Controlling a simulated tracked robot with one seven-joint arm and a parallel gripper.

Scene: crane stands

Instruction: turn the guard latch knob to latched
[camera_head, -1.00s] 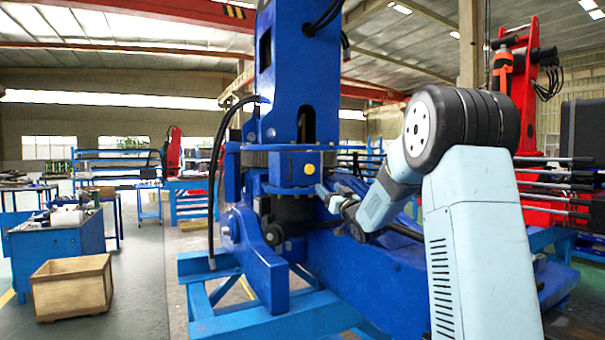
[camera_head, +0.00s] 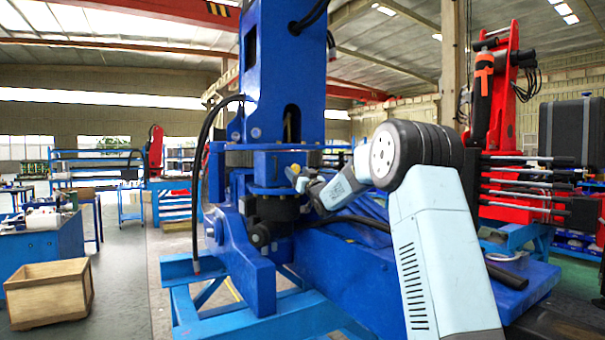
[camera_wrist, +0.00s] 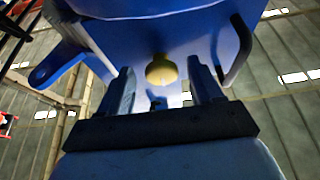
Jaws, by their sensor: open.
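The guard latch knob is a small round yellow knob on the blue crane (camera_head: 285,55). In the wrist view the yellow knob (camera_wrist: 161,70) sits on the underside-like face of a blue housing (camera_wrist: 150,30), between and just beyond my finger tips. My gripper (camera_wrist: 161,75) is open, one finger on each side of the knob's line, and I cannot tell whether they touch it. In the head view my gripper (camera_head: 296,178) is at the front of the crane's blue housing, close to the knob (camera_head: 296,168), which is partly covered there.
A black hose (camera_head: 203,170) hangs left of the crane's column. A blue stand frame (camera_head: 185,275) carries the crane. A wooden crate (camera_head: 50,293) stands on the floor at left. A red crane (camera_head: 500,120) stands at right. The floor aisle at left is clear.

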